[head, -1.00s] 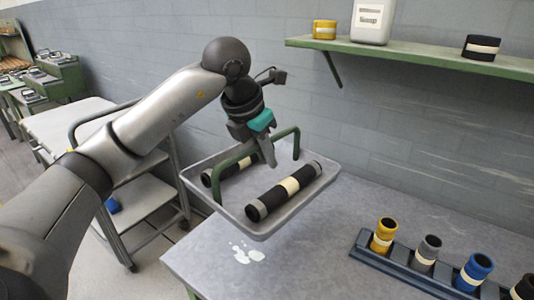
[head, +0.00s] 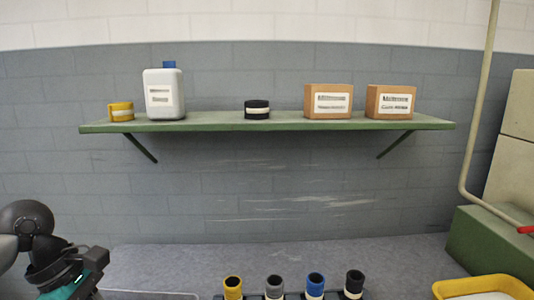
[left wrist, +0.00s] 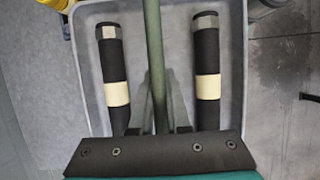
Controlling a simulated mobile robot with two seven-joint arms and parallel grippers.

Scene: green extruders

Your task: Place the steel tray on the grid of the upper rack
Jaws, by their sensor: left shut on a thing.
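The steel tray (left wrist: 243,60) fills the middle of the left wrist view. Two black rolls with cream bands lie in it, one on the left (left wrist: 115,88) and one on the right (left wrist: 207,85). My left gripper (left wrist: 159,95) is shut on the tray's green handle (left wrist: 154,40), which runs between the rolls. In the head view my left gripper (head: 82,284) is at the lower left, and only a thin strip of the tray's rim (head: 150,294) shows at the bottom edge. I cannot make out a rack grid in the current frames. My right gripper is not in view.
A green wall shelf (head: 220,125) holds a white canister (head: 164,95), two brown boxes (head: 328,101) (head: 391,101) and two ring-shaped items. Several coloured cylinders (head: 274,287) stand along the grey table's (head: 400,252) front. A yellow bin (head: 445,289) is at the lower right.

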